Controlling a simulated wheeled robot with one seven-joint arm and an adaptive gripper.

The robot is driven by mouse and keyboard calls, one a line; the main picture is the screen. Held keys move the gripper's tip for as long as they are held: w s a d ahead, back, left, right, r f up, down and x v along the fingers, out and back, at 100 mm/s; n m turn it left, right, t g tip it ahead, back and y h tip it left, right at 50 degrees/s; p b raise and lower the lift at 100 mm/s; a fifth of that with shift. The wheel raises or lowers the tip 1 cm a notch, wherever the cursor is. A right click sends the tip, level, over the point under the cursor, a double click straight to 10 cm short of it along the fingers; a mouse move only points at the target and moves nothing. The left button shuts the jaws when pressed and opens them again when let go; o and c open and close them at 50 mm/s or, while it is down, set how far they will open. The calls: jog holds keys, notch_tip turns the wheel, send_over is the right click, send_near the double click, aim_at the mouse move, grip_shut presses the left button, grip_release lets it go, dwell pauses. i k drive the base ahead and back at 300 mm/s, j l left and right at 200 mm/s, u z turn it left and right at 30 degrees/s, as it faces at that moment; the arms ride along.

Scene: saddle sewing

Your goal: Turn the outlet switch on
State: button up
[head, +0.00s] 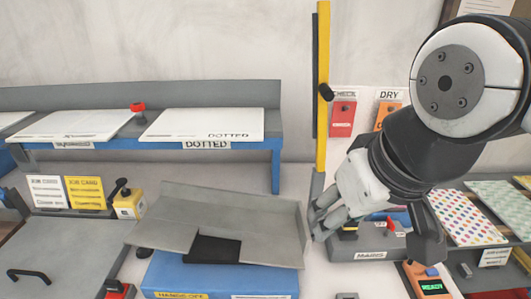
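My gripper (327,216) hangs in the right half of the head view, pointing down and left. Its grey fingertips are beside the right edge of a grey angled plate (272,213). No part is labelled as an outlet switch. A yellow box with a black knobbed lever (128,203) stands at the left, well away from my gripper. A small red control (118,289) shows at the bottom edge; I cannot tell what it is.
A blue-framed shelf (276,168) with white boards runs along the back. A yellow upright post (323,70) stands behind my gripper. Red (342,118) and orange (386,113) tags hang on the wall. A blue box (200,277) is under the plate. A device reading READY (431,286) is at lower right.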

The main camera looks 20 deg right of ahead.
aim_at(391, 227)
jog(key=z, duration=0.9)
jog(key=l+u, duration=0.35)
jog(key=l, duration=0.25)
